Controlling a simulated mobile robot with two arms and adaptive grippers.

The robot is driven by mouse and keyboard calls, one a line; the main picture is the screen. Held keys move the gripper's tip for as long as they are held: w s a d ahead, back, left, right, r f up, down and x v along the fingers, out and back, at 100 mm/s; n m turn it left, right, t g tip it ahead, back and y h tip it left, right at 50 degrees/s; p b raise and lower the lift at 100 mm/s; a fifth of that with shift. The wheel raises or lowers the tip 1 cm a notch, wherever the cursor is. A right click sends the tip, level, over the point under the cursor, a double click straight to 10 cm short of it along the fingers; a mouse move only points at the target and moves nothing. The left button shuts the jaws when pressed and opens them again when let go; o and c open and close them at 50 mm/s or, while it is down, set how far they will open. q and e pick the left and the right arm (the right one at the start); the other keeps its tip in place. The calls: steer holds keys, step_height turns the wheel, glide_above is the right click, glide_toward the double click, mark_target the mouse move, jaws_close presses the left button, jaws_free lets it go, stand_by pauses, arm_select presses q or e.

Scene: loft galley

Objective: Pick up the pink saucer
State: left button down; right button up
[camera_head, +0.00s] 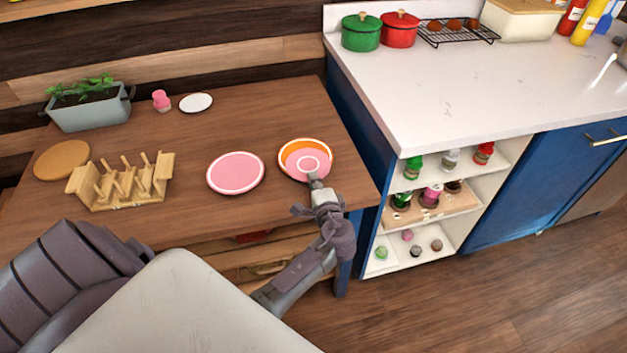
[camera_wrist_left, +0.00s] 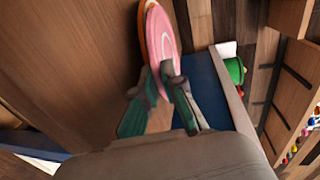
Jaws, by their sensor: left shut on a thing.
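The pink saucer (camera_head: 296,165), with a pale ring in its middle, is over the orange plate (camera_head: 291,149) near the table's right end. My left gripper (camera_head: 316,181) is shut on the saucer's near rim. In the left wrist view, the pink saucer (camera_wrist_left: 160,34) sits between the fingers (camera_wrist_left: 166,82), with the orange plate (camera_wrist_left: 142,30) showing along its edge. I cannot tell whether the saucer still touches the orange plate. A larger pink plate (camera_head: 235,173) with a white rim lies to the left. My right gripper is out of view.
The wooden table (camera_head: 240,120) also holds a wooden rack (camera_head: 122,184), a round wooden board (camera_head: 62,160), a planter (camera_head: 90,108), a pink cup-like item (camera_head: 161,101) and a white saucer (camera_head: 196,103). A higher white counter (camera_head: 460,95) with open shelves stands close on the right.

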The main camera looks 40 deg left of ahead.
arm_select(q)
steer(key=shift+r+p, duration=1.15)
steer(key=shift+p, duration=0.05)
steer(key=r+p+v, duration=0.2)
steer(key=p+v, duration=0.2)
steer(key=v, duration=1)
steer(key=shift+d+r+p, duration=0.15)
steer(key=shift+r+p, duration=0.05)
steer(key=shift+p, duration=0.2)
